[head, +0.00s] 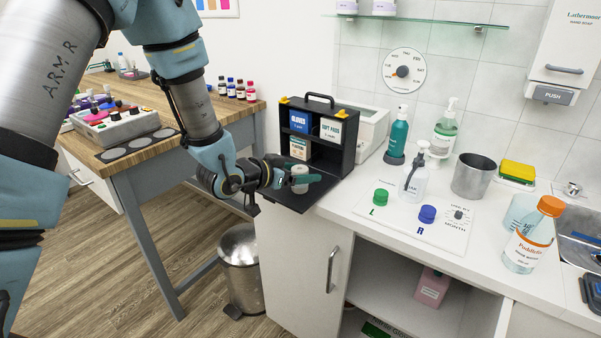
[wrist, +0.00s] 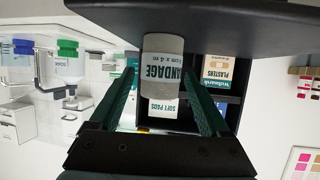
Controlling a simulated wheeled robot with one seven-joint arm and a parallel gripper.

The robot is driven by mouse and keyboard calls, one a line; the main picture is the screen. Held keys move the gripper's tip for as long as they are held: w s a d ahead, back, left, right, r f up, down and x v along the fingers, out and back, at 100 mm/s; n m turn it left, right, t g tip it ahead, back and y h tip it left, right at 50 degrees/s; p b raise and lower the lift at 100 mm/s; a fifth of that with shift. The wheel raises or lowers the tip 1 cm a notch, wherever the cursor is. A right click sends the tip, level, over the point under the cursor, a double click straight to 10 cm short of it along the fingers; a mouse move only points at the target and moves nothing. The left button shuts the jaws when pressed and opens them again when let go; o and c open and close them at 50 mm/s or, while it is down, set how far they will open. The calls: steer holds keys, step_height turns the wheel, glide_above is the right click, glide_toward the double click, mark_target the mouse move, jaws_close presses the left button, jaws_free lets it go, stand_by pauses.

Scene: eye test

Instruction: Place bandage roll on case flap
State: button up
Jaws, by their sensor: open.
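The bandage roll (wrist: 163,68) is a pale cylinder lettered "BANDAGE", upside down in the wrist view. It also shows in the head view (head: 299,171), partly hidden by my gripper. It appears upright, its base at the dark case flap (wrist: 235,30); I cannot tell whether it bears fully on it. The flap (head: 292,201) is folded down level from the black case (head: 347,143). My gripper (head: 308,180) is open above the flap. In the wrist view its teal fingers (wrist: 158,72) are on either side of the roll; light contact cannot be ruled out.
The case holds a gloves box (head: 300,122), a soft pads box (head: 331,130) and a plasters box (head: 299,148). A pump bottle (head: 414,180) and green and blue caps stand on the counter to the right. A pedal bin (head: 239,262) stands on the floor below.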

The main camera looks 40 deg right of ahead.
steer(key=b+v, duration=0.2)
steer(key=v, duration=1)
steer(key=w+a+f+n+t+y, duration=0.1)
steer(key=w+a+n+t+y, duration=0.15)
steer(key=w+a, duration=0.35)
steer(key=w+a+f+n+t+y, duration=0.1)
steer(key=w+a+n+y, duration=0.25)
steer(key=a, duration=0.55)
steer(key=w+a+n+t+y, duration=0.2)
steer(key=w+a+y, duration=0.15)
steer(key=a, duration=0.35)
steer(key=s+a+n+g+y, duration=0.2)
steer(key=s+a+n, duration=0.2)
steer(key=a, duration=0.4)
steer(key=s+a+n+g+y, duration=0.2)
steer(key=s+a+n+g, duration=0.1)
steer(key=a, duration=0.5)
steer(key=shift+s+r+n, duration=0.25)
steer(key=shift+s+n, duration=0.15)
steer(key=shift+s, duration=0.15)
steer(key=shift+o, duration=0.2)
steer(key=shift+a, duration=0.1)
